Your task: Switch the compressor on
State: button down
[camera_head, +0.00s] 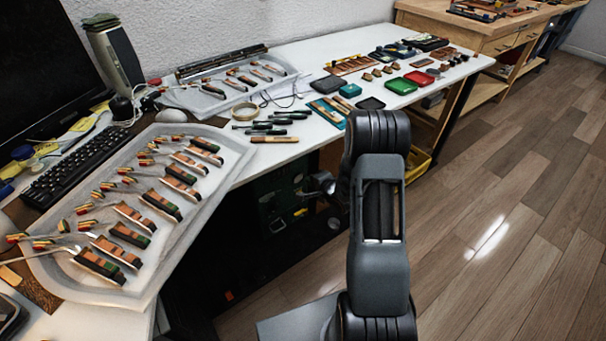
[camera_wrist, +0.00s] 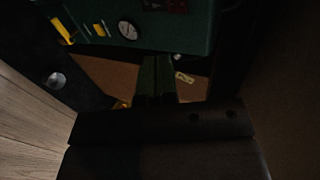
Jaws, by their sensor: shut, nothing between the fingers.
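A dark green box with a round white gauge (camera_wrist: 127,32), probably the compressor (camera_wrist: 165,38), fills the top of the wrist view. A dark red part (camera_wrist: 178,6), perhaps its switch, shows at the top edge; its on or off position cannot be told. A dim green shape under the desk (camera_head: 283,205) in the head view may be the same box. My gripper (camera_wrist: 157,60) is shut and empty, its fingers together just below the box's lower edge in the wrist view; contact cannot be told.
The white desk (camera_head: 300,165) stands above the dark space, with a tray (camera_head: 165,265) of piano parts near its edge. A round metal knob (camera_wrist: 57,80) and a yellow piece (camera_wrist: 62,31) lie left in the wrist view. The wooden floor (camera_head: 510,230) at right is clear.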

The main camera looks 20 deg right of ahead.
jog(key=shift+w, duration=0.1)
jog(key=shift+w+r+b+x, duration=0.15)
jog(key=shift+b+x, duration=0.65)
jog(key=shift+x, duration=1.45)
jog(key=shift+w+r+b+x, duration=0.1)
jog(key=shift+r+b+x, duration=0.45)
jog(key=shift+x, duration=1.75)
jog(key=shift+w+f+b+x, duration=0.1)
jog(key=shift+b+x, duration=0.95)
jog(key=shift+x, duration=1.2)
